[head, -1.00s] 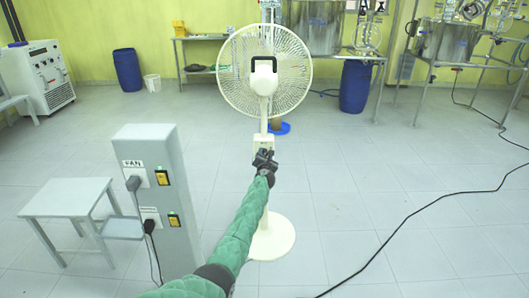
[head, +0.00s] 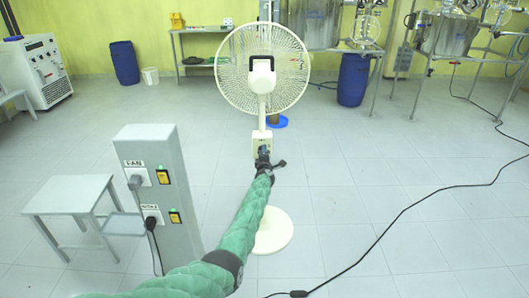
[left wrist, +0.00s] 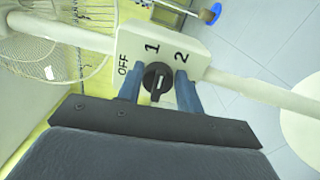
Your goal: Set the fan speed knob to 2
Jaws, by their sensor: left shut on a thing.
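The white standing fan (head: 262,98) is in front of me in the head view, with its control box (head: 261,138) on the pole. In the left wrist view the box (left wrist: 190,50) carries the labels OFF, 1 and 2. The black fan speed knob (left wrist: 158,82) sits below these labels. Its white mark looks roughly in line with the 1; its exact setting is hard to tell. My left gripper (head: 263,155) is at the box. Its blue fingers (left wrist: 160,85) are on either side of the knob, shut on it. In the head view the gripper hides the knob. My right gripper is out of view.
A grey post (head: 160,195) with a FAN socket and switches stands left, beside a small grey table (head: 68,196). A black cable (head: 410,215) runs over the floor at the right. Blue barrels (head: 354,82) and steel vessels stand at the back.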

